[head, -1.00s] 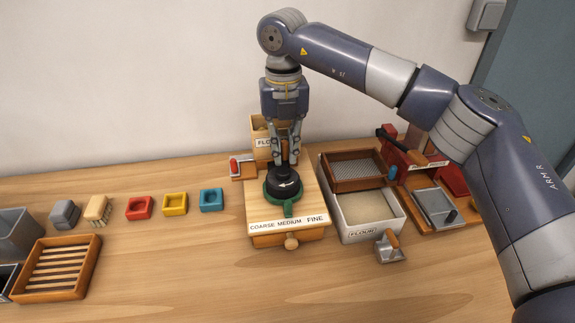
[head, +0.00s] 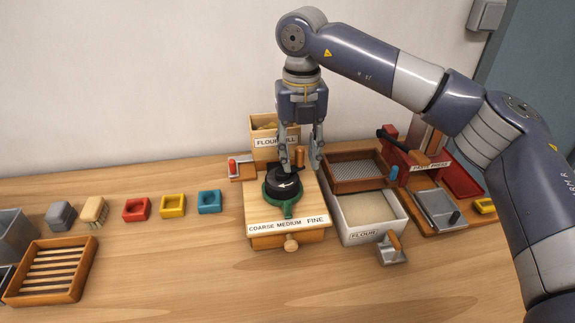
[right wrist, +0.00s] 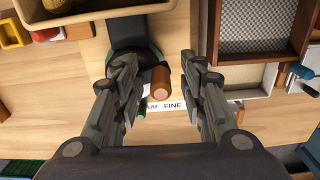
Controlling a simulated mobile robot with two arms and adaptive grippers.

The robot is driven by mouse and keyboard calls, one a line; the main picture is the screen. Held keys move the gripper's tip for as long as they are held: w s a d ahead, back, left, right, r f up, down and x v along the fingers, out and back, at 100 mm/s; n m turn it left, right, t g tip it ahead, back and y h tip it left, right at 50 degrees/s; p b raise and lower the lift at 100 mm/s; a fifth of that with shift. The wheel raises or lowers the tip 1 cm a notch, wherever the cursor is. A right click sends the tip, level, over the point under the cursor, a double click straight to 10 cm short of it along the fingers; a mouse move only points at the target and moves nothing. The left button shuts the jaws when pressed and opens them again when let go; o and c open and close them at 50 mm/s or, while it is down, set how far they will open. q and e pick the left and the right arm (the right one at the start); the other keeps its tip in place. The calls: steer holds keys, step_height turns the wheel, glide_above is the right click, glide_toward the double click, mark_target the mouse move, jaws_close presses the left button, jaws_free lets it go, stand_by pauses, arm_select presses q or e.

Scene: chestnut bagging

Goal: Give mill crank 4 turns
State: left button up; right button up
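The mill (head: 262,212) is a wooden box with a "COARSE MEDIUM FINE" strip and a small drawer with a round knob. On its top sits a black crank hub (head: 284,183) on a green ring. The crank's upright brown wooden handle (head: 299,157) stands at the hub's back right. My right gripper (head: 301,168) is open, its fingers apart on either side of the handle. In the right wrist view the handle (right wrist: 160,82) shows between the open fingers (right wrist: 164,78), with gaps beside it. My left gripper is out of view.
A "FLOUR MILL" bin (head: 277,142) stands behind the mill. A flour tray (head: 362,237) with a sieve (head: 345,185) and a red press (head: 405,158) are right. Red, yellow and blue square pieces (head: 173,205) and a slatted wooden tray (head: 50,240) lie left.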

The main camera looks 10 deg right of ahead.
steer(key=shift+r+p, duration=2.45)
steer(key=shift+r, duration=1.3)
jaws_close()
